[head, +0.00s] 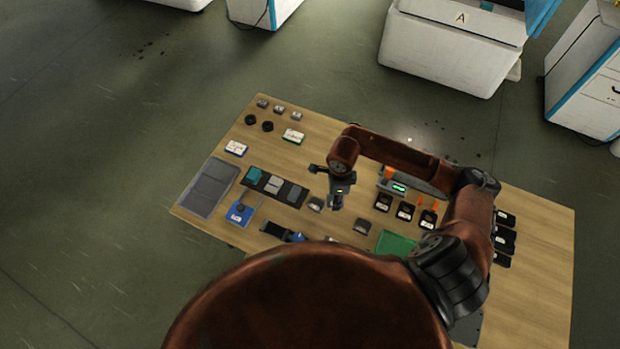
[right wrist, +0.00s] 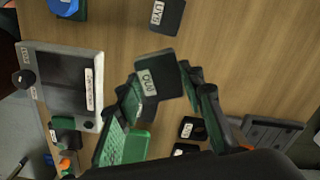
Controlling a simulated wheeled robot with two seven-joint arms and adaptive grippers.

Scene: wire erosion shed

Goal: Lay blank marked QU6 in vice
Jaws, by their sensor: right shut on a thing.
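The dark grey blank marked QU6 (right wrist: 155,76) sits between the fingertips of my right gripper (right wrist: 158,78) in the right wrist view. The fingers are shut on its sides, with its label facing the camera. In the head view my right gripper (head: 338,197) is over the middle of the table. A grey fixture (right wrist: 86,60) with a dark inset, a white label and a black knob lies to its left in the wrist view. It looks like the vice and appears empty. My body mostly hides that area in the head view. My left gripper is not in view.
Another labelled blank (right wrist: 167,14) lies beyond the fingertips. A grey block (head: 362,227), a green tray (head: 395,243), several black labelled boxes (head: 405,211) and a device with a green display (head: 398,187) are nearby. The table's far right (head: 545,225) is clear.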

